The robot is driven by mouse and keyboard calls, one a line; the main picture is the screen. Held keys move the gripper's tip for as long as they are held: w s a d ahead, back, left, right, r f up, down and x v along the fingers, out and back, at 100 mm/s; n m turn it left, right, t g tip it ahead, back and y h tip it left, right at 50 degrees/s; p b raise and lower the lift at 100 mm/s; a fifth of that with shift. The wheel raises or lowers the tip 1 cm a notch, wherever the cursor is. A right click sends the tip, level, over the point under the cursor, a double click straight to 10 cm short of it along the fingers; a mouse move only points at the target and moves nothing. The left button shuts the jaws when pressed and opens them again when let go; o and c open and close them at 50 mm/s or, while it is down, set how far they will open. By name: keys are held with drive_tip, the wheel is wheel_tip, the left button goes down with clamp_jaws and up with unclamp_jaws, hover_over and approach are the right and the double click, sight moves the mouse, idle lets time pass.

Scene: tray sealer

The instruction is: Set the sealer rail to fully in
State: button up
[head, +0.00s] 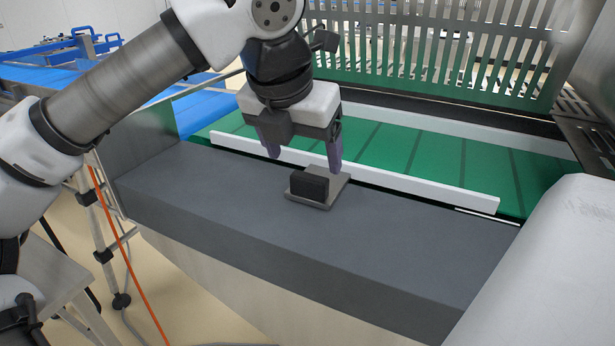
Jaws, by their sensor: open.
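The sealer rail (420,184) is a long white bar along the near side of the green belt. A grey sliding plate with a black block handle (310,187) sits on the dark grey ledge, in front of the rail near its middle. My gripper (304,163) points down above the plate and handle, slightly behind the handle in the picture. Its two purple-grey fingers are spread apart with nothing between them. Whether a finger touches the plate or rail cannot be told. The gripper hides a short part of the rail.
The green belt (480,170) runs behind the rail, with a second white rail (400,122) on its far side. A slatted metal guard (430,50) stands behind. A white rounded housing (550,265) blocks the right front. The dark ledge (220,195) is clear beside the handle.

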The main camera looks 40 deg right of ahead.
sight(309, 176)
drive_tip(key=x, duration=0.6)
drive_tip(key=shift+d+f, duration=0.15)
drive_tip(key=shift+f, duration=0.1)
drive_tip(key=c, duration=1.4)
drive_tip(key=d, duration=0.2)
drive_tip(key=w+d, duration=0.1)
drive_tip(key=d, duration=0.1)
drive_tip(key=w+d, duration=0.1)
drive_tip(key=d, duration=0.1)
drive_tip(key=shift+w+r, duration=0.1)
drive_tip(key=shift+w, duration=0.15)
drive_tip(key=shift+a, duration=0.1)
drive_tip(key=shift+r, duration=0.1)
drive_tip(key=o, duration=1.4)
